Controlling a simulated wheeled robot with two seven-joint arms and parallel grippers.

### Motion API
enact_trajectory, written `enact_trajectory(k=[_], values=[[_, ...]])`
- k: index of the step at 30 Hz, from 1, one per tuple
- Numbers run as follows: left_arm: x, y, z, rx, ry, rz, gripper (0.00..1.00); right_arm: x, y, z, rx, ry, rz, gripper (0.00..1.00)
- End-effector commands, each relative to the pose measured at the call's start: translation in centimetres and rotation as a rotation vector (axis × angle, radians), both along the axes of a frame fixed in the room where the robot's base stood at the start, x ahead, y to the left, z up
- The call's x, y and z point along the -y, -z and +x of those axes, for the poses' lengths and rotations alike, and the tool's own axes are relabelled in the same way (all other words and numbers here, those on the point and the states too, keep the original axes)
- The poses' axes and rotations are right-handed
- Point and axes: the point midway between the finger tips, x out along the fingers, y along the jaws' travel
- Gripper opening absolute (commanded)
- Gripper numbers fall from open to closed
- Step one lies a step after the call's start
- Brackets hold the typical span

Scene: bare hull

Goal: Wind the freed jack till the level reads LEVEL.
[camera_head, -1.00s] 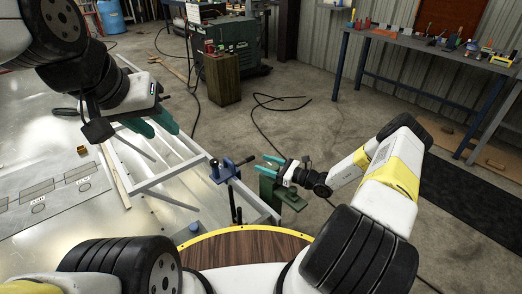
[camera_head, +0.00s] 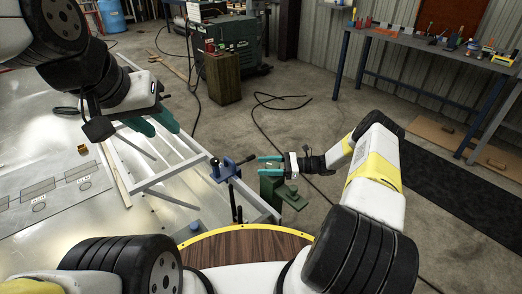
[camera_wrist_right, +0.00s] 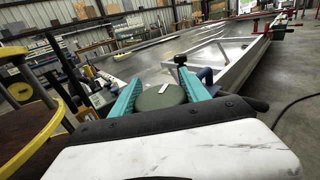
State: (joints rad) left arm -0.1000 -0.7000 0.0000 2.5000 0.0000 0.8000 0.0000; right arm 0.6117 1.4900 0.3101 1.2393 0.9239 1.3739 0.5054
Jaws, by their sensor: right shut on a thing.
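The green jack (camera_head: 268,190) stands beside the near right corner of the metal frame. My right gripper (camera_head: 263,165) is at its top, with its teal fingers level. In the right wrist view those fingers (camera_wrist_right: 158,98) lie either side of a round green head (camera_wrist_right: 160,96) with a pale bar on it, and are shut on it. My left gripper (camera_head: 155,122) hangs over the frame's left part, fingers apart and empty. I cannot make out a level or its reading in these views.
The clamp also shows in the wrist view (camera_wrist_right: 205,73). A wooden block (camera_head: 222,78) and a cable (camera_head: 272,105) are on the floor behind. A workbench (camera_head: 430,48) stands back right.

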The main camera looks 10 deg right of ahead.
Motion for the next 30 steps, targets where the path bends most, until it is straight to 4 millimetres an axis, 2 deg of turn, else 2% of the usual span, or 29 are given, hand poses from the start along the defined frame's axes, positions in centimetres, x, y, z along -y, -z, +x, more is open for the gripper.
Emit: enact_trajectory(k=[12, 21, 30], values=[[0.0, 0.0, 0.0, 0.0, 0.0, 0.0, 0.36, 0.0, 0.1, -0.9, 0.002, -0.333, -0.002, 0.13], [0.0, 0.0, 0.0, 0.0, 0.0, 0.0, 0.36, 0.1, 0.0, -1.3, 0.001, -0.448, 0.0, 0.13], [0.0, 0.0, 0.0, 0.0, 0.0, 0.0, 0.36, 0.2, 0.0, -1.4, 0.0, -0.484, 0.002, 0.13]])
